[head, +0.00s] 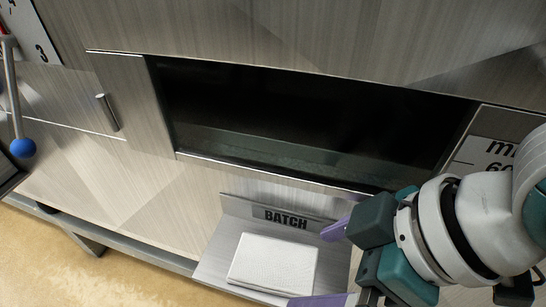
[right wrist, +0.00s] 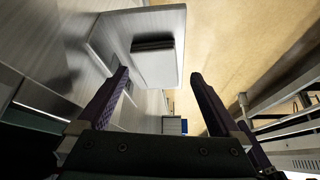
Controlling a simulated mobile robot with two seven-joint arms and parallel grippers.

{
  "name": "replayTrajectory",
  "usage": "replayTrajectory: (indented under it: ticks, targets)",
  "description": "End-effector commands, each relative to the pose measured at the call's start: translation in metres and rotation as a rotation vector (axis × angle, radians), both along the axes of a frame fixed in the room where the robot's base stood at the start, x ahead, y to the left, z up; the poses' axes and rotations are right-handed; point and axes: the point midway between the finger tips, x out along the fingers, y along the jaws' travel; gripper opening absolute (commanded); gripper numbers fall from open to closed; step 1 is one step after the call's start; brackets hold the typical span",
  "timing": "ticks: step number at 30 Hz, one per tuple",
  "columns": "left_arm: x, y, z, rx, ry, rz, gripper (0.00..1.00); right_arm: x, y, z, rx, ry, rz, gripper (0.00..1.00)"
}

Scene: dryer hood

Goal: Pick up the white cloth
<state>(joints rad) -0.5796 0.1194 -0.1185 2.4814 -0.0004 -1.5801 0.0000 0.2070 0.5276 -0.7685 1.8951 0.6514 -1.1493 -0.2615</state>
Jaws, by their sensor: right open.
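The white cloth (head: 272,263) lies as a flat, folded rectangle on a small metal shelf (head: 215,262) under a sign reading BATCH (head: 286,218). My right gripper (head: 328,266) is open and empty, at the right of the cloth in the head view. Its two purple fingers are spread wide, and the cloth appears between them in the right wrist view (right wrist: 159,76). I see a gap between the fingertips and the cloth. My left gripper is not in view.
A dark rectangular opening (head: 300,115) in the metal front lies above the shelf. A panel with a handle (head: 107,112) is at its left. A lever with a blue knob (head: 22,148) stands at the far left. Tan floor (head: 60,255) is clear at the lower left.

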Motion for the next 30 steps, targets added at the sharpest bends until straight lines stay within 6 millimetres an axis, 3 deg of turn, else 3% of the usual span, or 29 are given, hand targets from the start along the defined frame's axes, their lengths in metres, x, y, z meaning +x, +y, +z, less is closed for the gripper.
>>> replayTrajectory:
  ticks: [9,18,26,30]
  targets:
    - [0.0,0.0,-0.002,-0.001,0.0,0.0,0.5,0.015,0.028,0.0,0.003,0.001,0.0,1.0]
    - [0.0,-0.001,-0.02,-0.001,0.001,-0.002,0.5,0.025,0.046,-0.042,-0.001,0.002,0.0,1.0]
    - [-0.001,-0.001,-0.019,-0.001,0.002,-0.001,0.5,0.026,0.048,-0.044,-0.001,0.0,0.0,1.0]
    - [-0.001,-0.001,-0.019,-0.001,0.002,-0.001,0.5,0.026,0.048,-0.044,-0.001,0.0,0.0,0.88]
